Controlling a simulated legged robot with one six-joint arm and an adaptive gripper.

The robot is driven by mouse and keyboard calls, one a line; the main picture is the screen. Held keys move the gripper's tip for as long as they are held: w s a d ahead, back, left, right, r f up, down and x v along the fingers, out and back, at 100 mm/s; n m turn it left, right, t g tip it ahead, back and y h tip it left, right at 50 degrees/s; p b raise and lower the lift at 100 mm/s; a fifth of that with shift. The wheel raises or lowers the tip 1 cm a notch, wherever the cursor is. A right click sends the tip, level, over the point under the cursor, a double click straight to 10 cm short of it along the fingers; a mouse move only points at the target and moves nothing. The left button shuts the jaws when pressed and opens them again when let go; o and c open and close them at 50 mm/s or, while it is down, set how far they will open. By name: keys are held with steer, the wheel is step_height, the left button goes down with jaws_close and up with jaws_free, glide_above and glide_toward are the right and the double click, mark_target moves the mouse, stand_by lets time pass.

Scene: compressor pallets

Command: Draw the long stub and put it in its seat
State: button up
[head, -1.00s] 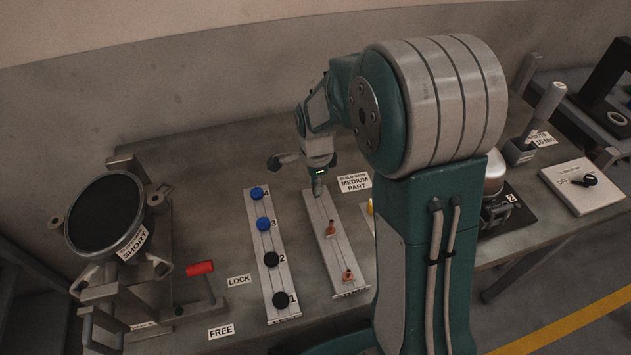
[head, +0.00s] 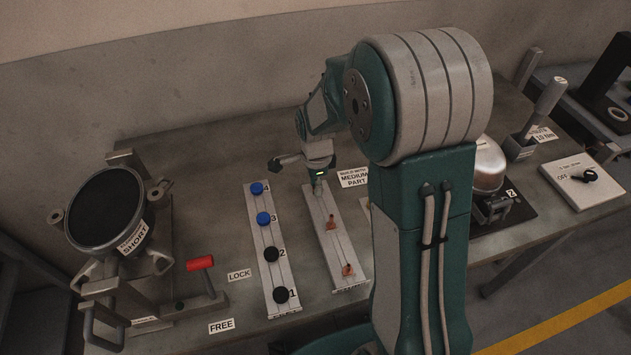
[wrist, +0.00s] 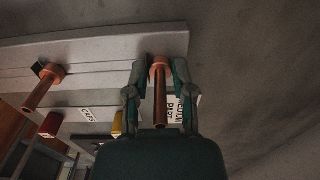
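A copper stub (wrist: 160,95) with a wide collar stands between the two fingers of my gripper (wrist: 160,75) in the wrist view. A narrow gap shows on either side, so the fingers look open around it. In the head view my gripper (head: 319,188) is low at the far end of the pale stub rack (head: 321,215); the stub there is hidden. Two shorter-looking copper stubs stand nearer on the rack, one in the middle (head: 332,223) and one near the front (head: 347,270). I cannot tell which seat is meant.
Left of the rack, a strip (head: 282,308) carries blue and black caps (head: 263,218). Further left stand a red-handled lever (head: 200,264) and a fixture with a black round face (head: 104,208). A silver dome (head: 489,165) is behind my arm. A MEDIUM PART sign (head: 353,178) lies by the rack.

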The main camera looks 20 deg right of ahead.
steer(key=o, duration=0.3)
step_height(320, 180, up, 12)
steer(key=shift+f, duration=0.1)
stand_by(0.5)
stand_by(0.4)
steer(key=s+r+n+t, duration=0.2)
steer(key=s+r+n, duration=0.2)
steer(key=s+n, duration=0.5)
steer(key=s+r+n+t, duration=0.3)
steer(key=s+r+n, duration=0.2)
steer(key=s+n, duration=0.4)
steer(key=s, duration=0.2)
steer(key=shift+s+t, duration=0.3)
steer(key=shift+s, duration=0.1)
